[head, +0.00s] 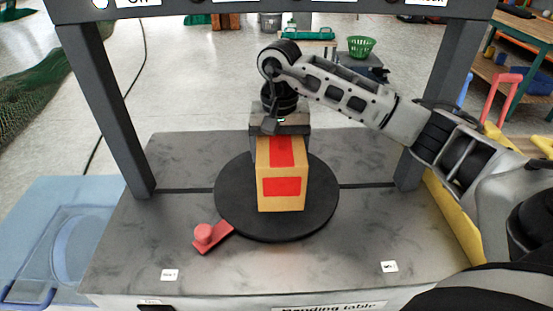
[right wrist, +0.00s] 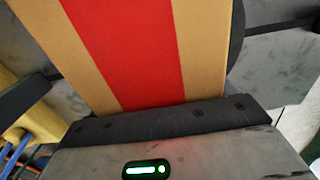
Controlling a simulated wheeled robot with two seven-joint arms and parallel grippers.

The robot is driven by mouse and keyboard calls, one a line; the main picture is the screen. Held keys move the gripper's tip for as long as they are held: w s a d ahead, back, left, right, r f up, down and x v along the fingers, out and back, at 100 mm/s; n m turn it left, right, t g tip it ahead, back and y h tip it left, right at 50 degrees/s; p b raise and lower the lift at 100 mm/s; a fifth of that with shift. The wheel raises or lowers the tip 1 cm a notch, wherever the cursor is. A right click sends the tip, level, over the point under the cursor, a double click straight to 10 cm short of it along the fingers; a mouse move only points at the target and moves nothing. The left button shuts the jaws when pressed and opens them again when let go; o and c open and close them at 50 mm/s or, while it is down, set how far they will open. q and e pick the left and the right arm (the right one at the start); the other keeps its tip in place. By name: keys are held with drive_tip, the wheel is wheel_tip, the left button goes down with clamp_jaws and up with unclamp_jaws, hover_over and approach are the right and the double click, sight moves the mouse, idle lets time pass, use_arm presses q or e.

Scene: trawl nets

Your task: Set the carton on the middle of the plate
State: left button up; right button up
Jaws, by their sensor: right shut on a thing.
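The carton (head: 281,190) is a tan box with red patches on its top and near face. It is over the round black plate (head: 230,208), near the plate's middle; I cannot tell whether it rests on it or hangs just above. My right gripper (head: 280,130) is at the carton's far end and is shut on it. In the right wrist view the carton (right wrist: 150,50), with its red stripe, fills the middle beyond the dark gripper edge (right wrist: 165,122). The fingertips are hidden. My left gripper is not in view.
The plate lies on a grey table (head: 130,235) under a dark frame with a left post (head: 112,110) and a right post (head: 440,100). A red handle with a knob (head: 205,235) sits at the plate's front left. Table room is clear at the left and right.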

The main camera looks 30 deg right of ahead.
drive_tip(key=shift+w+f, duration=0.65)
wheel_tip(320, 180, down, 2)
drive_tip(key=shift+f+p, duration=0.1)
drive_tip(key=shift+p, duration=0.4)
drive_tip(key=shift+f, duration=0.4)
drive_tip(key=shift+f, duration=0.2)
drive_tip(key=o, duration=1.3)
drive_tip(key=shift+s, duration=0.1)
wheel_tip(320, 180, up, 8)
drive_tip(key=shift+b, duration=0.45)
